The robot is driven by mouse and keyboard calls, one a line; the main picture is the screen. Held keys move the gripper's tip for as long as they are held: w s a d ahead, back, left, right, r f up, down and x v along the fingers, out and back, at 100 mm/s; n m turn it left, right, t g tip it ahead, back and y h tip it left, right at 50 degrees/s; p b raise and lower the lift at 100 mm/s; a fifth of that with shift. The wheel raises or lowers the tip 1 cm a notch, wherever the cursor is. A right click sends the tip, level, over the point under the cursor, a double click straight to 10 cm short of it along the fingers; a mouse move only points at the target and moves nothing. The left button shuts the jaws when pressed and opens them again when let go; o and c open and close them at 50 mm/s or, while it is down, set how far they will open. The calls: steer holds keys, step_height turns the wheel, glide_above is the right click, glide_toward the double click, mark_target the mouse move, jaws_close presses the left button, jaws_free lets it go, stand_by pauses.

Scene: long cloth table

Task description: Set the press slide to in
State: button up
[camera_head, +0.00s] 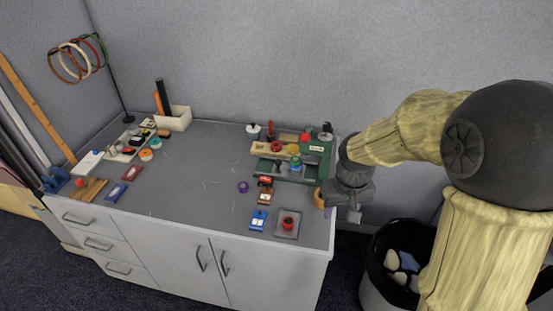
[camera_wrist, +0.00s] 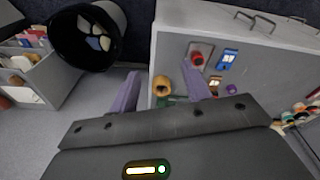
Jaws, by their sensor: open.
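The green press (camera_head: 316,147) stands at the back right of the table, with a tan board and several small parts on and around it. The head view is too small to tell which part is the slide or how it is set. A bit of green, perhaps the press, shows between my fingers in the wrist view (camera_wrist: 172,99). My gripper (camera_head: 354,215) hangs just off the table's right edge, right of the press and apart from it. In the wrist view its two purple fingers (camera_wrist: 163,88) are spread, with nothing held between them.
A tan roll (camera_head: 320,198) sits at the table's right edge, close to my gripper. A red knob on a grey plate (camera_head: 287,224) and a blue block (camera_head: 259,220) are near the front. A black bin (camera_head: 374,262) stands right of the table. The table's middle is clear.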

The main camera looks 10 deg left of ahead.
steer(key=s+d+m+t, duration=0.1)
steer(key=s+d+m, duration=0.2)
steer(key=s+d, duration=0.7)
steer(key=shift+s+f+m, duration=0.35)
steer(key=shift+s+m, duration=0.05)
steer(key=shift+s, duration=0.05)
steer(key=shift+d, duration=0.1)
steer(key=shift+c, duration=1.3)
